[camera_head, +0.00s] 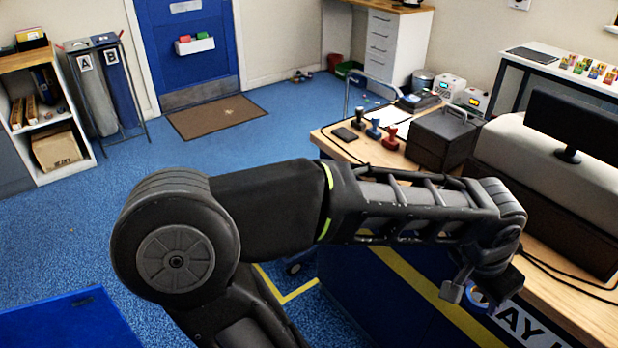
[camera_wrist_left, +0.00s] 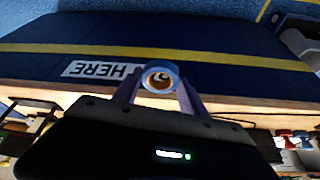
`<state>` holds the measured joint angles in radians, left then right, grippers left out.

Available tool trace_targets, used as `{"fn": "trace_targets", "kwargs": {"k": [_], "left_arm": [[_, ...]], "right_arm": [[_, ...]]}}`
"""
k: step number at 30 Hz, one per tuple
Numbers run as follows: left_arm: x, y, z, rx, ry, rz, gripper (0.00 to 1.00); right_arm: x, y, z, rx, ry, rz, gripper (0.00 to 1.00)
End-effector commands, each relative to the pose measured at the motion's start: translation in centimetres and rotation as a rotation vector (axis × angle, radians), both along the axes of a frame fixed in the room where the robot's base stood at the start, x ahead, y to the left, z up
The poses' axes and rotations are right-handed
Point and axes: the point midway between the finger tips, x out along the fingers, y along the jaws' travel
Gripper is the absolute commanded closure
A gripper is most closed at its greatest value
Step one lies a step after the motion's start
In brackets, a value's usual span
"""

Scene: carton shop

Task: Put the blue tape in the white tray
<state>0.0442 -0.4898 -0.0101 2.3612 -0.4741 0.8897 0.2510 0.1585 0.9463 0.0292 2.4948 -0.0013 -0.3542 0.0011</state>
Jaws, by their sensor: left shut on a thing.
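My left gripper (camera_head: 468,293) reaches across the desk's near side, pointing down, and is shut on the blue tape (camera_head: 479,297). The tape is a small roll with a blue outer band, partly hidden by the fingers in the head view. In the left wrist view the tape (camera_wrist_left: 160,66) sits between the two fingertips of the left gripper (camera_wrist_left: 160,82), its round hole facing the camera. It appears held off any surface, near the desk's edge. I cannot make out the white tray for certain in either view. My right gripper is not in view.
The wooden desk (camera_head: 597,312) has a blue front with a yellow stripe and lettering. On it stand stamps (camera_head: 390,137), a dark box (camera_head: 440,138), a monitor (camera_head: 575,125) and a loose black cable. The blue floor at left is mostly clear. My left arm hides part of the desk.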

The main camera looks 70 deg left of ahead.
Motion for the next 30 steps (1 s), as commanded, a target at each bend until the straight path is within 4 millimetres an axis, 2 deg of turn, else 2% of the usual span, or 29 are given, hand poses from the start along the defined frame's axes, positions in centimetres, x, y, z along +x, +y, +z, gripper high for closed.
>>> {"fn": "trace_targets", "kwargs": {"k": [10,15,18,24,30], "left_arm": [[7.1,-2.7,-3.1,0.004,0.007,-0.050,0.95],[12.0,-6.1,-6.6,0.004,0.007,-0.097,0.95],[14.1,-8.2,-8.5,0.002,0.004,-0.122,0.95],[15.7,-10.2,-10.4,-0.003,-0.001,-0.144,0.95],[15.8,-10.3,-10.5,-0.004,-0.002,-0.145,0.95]], "right_arm": [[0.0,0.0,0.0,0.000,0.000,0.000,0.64],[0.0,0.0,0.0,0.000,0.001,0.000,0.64],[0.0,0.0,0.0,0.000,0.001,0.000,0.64],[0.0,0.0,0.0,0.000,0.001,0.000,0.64],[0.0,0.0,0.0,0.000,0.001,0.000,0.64]]}}
